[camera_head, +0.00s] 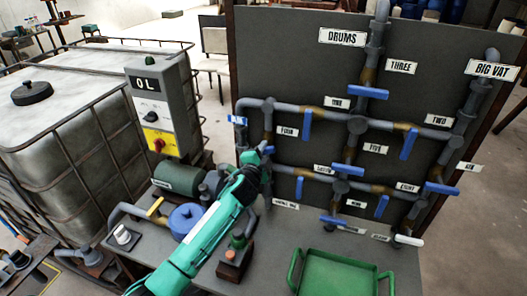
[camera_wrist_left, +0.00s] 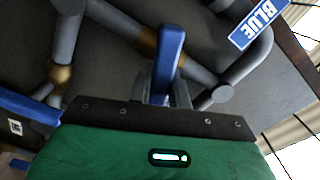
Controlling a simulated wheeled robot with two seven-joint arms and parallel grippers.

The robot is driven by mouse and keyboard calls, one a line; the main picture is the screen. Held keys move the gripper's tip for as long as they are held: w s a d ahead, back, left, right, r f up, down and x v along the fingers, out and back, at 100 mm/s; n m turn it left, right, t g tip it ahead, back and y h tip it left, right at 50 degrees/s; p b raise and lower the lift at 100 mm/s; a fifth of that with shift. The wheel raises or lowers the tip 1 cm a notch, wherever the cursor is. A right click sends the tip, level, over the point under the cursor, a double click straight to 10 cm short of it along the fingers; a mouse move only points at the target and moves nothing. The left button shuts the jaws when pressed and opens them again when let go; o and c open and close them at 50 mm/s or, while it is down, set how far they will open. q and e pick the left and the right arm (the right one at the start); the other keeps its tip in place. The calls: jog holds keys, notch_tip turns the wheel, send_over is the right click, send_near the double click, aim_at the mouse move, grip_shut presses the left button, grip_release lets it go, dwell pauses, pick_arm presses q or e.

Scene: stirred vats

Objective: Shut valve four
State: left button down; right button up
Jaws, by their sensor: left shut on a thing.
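The upright panel carries grey pipes, brass valve bodies and blue handles. The FOUR label (camera_head: 287,132) is at its left side in the head view. My left gripper (camera_head: 263,152) reaches up to the valve just left of that label. In the left wrist view, the gripper (camera_wrist_left: 165,100) is shut on a blue handle (camera_wrist_left: 170,50), taken as valve four's. This handle stands at an angle to the pipe it crosses, and a brass body (camera_wrist_left: 146,42) shows behind it. In the head view, my gripper hides most of the handle. My right gripper is out of view.
Other blue handles are close by, such as one below ONE (camera_head: 306,133) and one lower down (camera_head: 299,187). A BLUE label (camera_head: 238,121) marks the left pipe. A control box (camera_head: 160,105), a pump (camera_head: 178,180) and a green tray (camera_head: 340,272) stand around the panel.

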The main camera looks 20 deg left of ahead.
pick_arm(q)
jog(key=shift+f+m, duration=0.15)
jog(key=shift+m, duration=1)
jog(key=shift+f+m, duration=0.1)
jog(key=shift+m, duration=1.05)
jog(key=c, duration=1.3)
grip_release()
jog(key=s+b, duration=0.3)
jog(key=s, duration=1)
jog(key=shift+s+a+b, duration=0.15)
jog(key=shift+s+b, duration=0.25)
